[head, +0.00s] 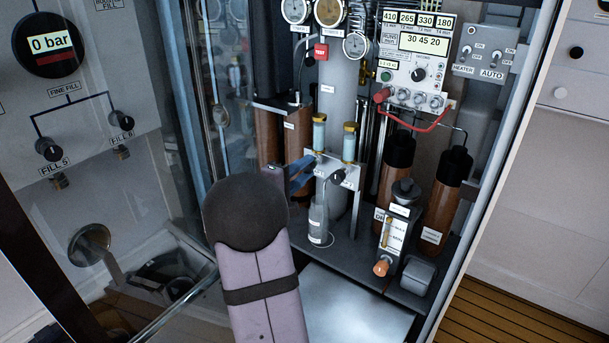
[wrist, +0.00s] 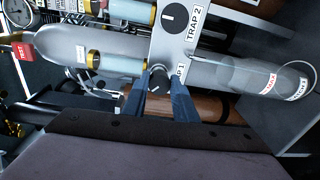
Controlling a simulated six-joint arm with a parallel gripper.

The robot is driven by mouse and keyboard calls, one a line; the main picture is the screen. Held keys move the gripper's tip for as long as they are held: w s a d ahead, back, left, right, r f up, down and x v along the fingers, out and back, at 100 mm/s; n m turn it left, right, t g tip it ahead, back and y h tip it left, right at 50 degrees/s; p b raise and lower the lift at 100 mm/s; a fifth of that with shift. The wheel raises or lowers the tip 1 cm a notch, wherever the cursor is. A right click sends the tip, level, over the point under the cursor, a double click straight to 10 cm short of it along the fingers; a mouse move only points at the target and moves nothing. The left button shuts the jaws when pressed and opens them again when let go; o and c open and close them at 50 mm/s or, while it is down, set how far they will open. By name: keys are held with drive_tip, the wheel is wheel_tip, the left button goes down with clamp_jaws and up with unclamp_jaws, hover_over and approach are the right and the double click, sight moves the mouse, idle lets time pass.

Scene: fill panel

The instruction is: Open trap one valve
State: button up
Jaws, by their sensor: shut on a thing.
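The trap one valve is a small dark knob (wrist: 158,77) on a pale panel (wrist: 206,42), beside a label partly hidden so that only its end shows. My gripper (wrist: 161,84), with blue fingers, is shut on this knob in the wrist view. In the head view my gripper (head: 311,168) reaches the left side of the small panel (head: 347,168) from the left, and the fingers hide most of the knob. The trap two knob (wrist: 168,17), black with a white line, sits beside it and is free; it also shows in the head view (head: 338,177).
Two yellow-capped cylinders (head: 319,132) (head: 349,142) stand just above the panel. A clear bottle (head: 318,222) is below it. Brown cylinders (head: 396,170) and a flow meter (head: 392,235) stand to the right. A glass door (head: 165,170) is at left.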

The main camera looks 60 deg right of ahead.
drive_tip(key=shift+w+r+n+g, duration=0.1)
drive_tip(key=shift+n+g, duration=0.15)
drive_tip(key=shift+n, duration=1.5)
drive_tip(key=shift+w+r+n+g, duration=0.1)
drive_tip(key=shift+n+g, duration=0.15)
drive_tip(key=shift+n, duration=1.5)
drive_tip(key=o, duration=1)
drive_tip(key=shift+s+f, duration=0.1)
wheel_tip(320, 180, up, 10)
drive_tip(key=shift+r+p, duration=0.1)
drive_tip(key=shift+p, duration=0.5)
drive_tip(key=shift+o, duration=0.2)
